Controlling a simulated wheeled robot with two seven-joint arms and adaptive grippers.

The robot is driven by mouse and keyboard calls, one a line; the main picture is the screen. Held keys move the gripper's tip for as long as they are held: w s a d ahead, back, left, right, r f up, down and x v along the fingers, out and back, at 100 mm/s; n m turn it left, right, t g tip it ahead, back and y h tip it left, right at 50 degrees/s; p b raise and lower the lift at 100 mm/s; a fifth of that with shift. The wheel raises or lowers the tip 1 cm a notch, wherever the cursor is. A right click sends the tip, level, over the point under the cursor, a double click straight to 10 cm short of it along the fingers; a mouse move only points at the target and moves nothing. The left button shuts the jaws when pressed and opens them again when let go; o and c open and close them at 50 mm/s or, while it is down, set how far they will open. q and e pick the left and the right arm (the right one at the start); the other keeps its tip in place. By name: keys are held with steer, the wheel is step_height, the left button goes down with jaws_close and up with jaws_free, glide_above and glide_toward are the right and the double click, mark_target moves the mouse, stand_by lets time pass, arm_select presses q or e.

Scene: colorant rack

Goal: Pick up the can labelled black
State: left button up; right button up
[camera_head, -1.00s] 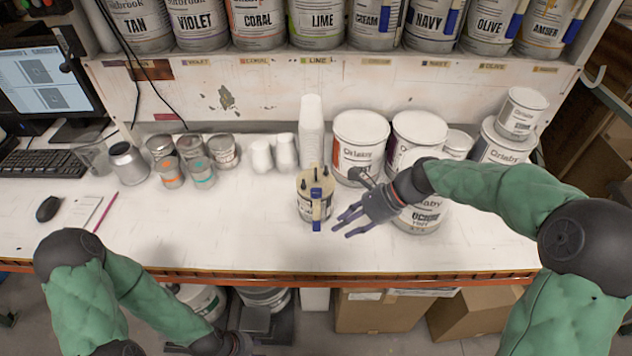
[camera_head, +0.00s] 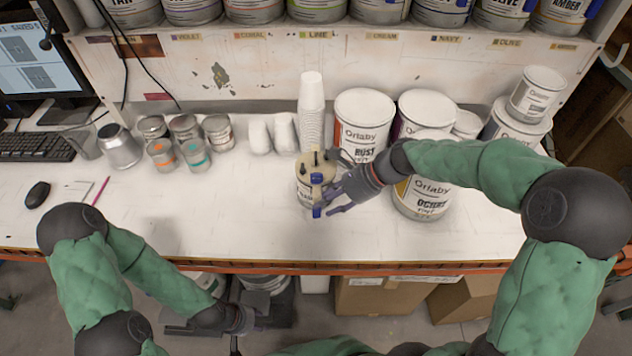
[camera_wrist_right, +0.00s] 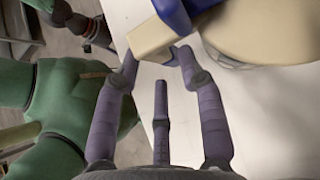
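My right gripper (camera_head: 330,203) is at the can's right front. Its fingers (camera_wrist_right: 157,65) are spread, with the tips close to the cream end; I cannot tell if they touch. My left gripper (camera_head: 242,319) is low before the bench, its fingers unclear.
Behind the can stand a white cup stack (camera_head: 311,110) and a large RUST can (camera_head: 362,125). An OCHRE can (camera_head: 424,190) is right of my right gripper, under the forearm. Small grey cans (camera_head: 186,130) stand left.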

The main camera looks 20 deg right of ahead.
mark_target(317, 217)
steer(key=b+x, duration=0.1)
steer(key=x, duration=0.3)
steer(key=shift+f, duration=0.2)
steer(key=shift+r, duration=0.1)
jaws_close()
steer(key=shift+w, duration=0.15)
steer(key=shift+r, duration=0.1)
